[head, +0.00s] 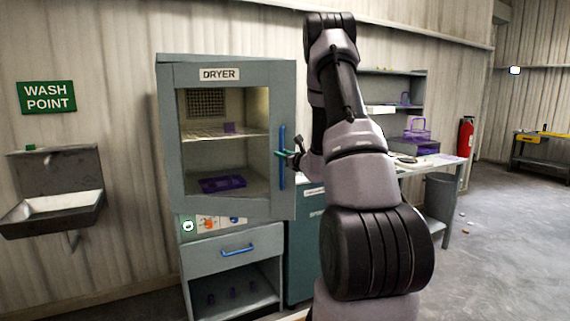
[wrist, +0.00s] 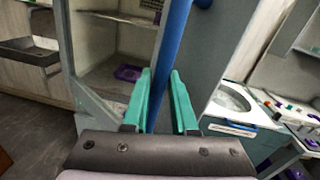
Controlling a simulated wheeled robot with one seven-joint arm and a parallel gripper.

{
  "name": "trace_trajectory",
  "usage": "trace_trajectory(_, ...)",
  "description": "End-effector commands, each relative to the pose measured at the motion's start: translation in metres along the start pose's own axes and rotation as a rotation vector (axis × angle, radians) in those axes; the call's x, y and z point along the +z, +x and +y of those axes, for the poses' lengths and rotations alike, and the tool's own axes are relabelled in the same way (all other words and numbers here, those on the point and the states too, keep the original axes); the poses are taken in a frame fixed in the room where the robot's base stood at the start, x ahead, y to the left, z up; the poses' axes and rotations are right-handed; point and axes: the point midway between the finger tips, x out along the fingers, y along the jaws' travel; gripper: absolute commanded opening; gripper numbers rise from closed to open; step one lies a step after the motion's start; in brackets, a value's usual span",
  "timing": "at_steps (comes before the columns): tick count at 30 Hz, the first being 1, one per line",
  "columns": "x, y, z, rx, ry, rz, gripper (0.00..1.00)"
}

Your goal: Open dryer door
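The dryer (head: 168,130) is a grey cabinet at the left of centre in the head view. Its framed door (head: 235,208) has a clear pane and looks shut or nearly so; any small gap cannot be made out. A blue vertical handle (head: 282,172) runs along the door's right side, and it also crosses the wrist view (wrist: 171,40). My gripper (head: 284,153) is at about the handle's mid-height. In the wrist view its two green fingers (wrist: 160,72) stand on either side of the handle, with the bar filling the gap at the tips. The palm hides the handle's lower part.
Below the door is a drawer with a blue handle (head: 237,250). A wash basin (head: 55,205) stands at the left, and a workbench (head: 430,161) at the right. Open floor shows between the basin and the dryer.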

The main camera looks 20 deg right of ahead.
Motion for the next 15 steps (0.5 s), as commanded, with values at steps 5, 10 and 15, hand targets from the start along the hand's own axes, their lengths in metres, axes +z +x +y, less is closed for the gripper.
trace_trajectory(5,-0.024,-0.024,-0.011,0.008,-0.299,0.016,0.0)
trace_trajectory(10,-0.04,-0.046,-0.017,0.021,-0.625,0.011,0.0)
trace_trajectory(15,-0.056,-0.072,-0.02,0.038,-1.01,-0.008,0.0)
